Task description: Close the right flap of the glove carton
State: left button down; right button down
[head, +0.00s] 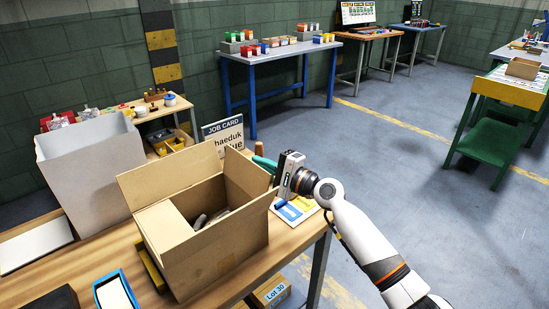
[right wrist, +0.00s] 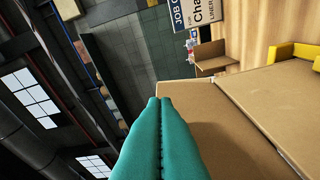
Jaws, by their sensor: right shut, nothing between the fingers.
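The open cardboard glove carton (head: 215,262) stands on the wooden table. Grey gloves (head: 212,217) lie inside, partly hidden. Its right flap (head: 246,176) stands up at the right side, and the far flap (head: 170,178) stands up at the back. A lighter panel (head: 165,228) lies at the left of the opening. My right gripper (head: 264,164) is just right of the right flap's upper edge, its teal fingers together and empty. In the right wrist view the shut fingers (right wrist: 160,100) are beside a cardboard panel (right wrist: 205,135); I cannot tell whether they touch. My left gripper is not in view.
A grey bin (head: 85,170) stands left of the carton. A job card (head: 223,135) stands behind it. A blue tray (head: 117,290) and a yellow item (head: 150,268) lie at the near left. A coloured sheet (head: 296,210) lies under my right arm.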

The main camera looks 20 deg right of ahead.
jog(key=shift+a, duration=0.25)
jog(key=a+n+p, duration=0.1)
jog(key=s+a+r+n+p, duration=0.1)
jog(key=n, duration=0.1)
jog(key=shift+g+h, duration=0.3)
jog(key=shift+f, duration=0.1)
jog(key=shift+w, duration=0.1)
jog(key=shift+d, duration=0.1)
